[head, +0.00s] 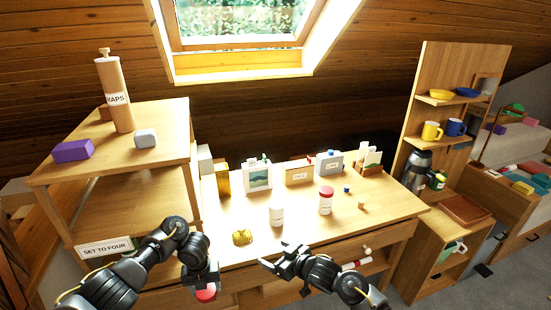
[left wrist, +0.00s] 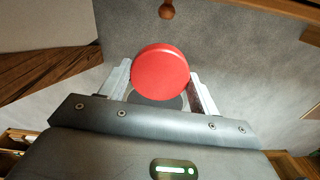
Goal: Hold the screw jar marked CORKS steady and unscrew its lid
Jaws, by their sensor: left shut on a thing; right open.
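My left gripper (head: 205,281) is shut on a round red lid (head: 206,293), low in front of the desk's left part. The lid also shows between the fingers in the left wrist view (left wrist: 160,72); I see no jar body under it. A white jar (head: 276,217) without a red lid stands upright near the desk's front. A white jar with a red lid (head: 326,201) stands to its right. Their labels are too small to read, so I cannot tell which is marked CORKS. My right gripper (head: 272,264) is open and empty, in front of and below the first jar, apart from it.
A yellow object (head: 242,237) lies left of the jars. Boxes and cards (head: 299,172) line the desk's back. Small blocks (head: 361,205) lie at right. A shelf unit (head: 170,135) stands at left, a mug rack (head: 425,100) at right. Bare desk surrounds the jars.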

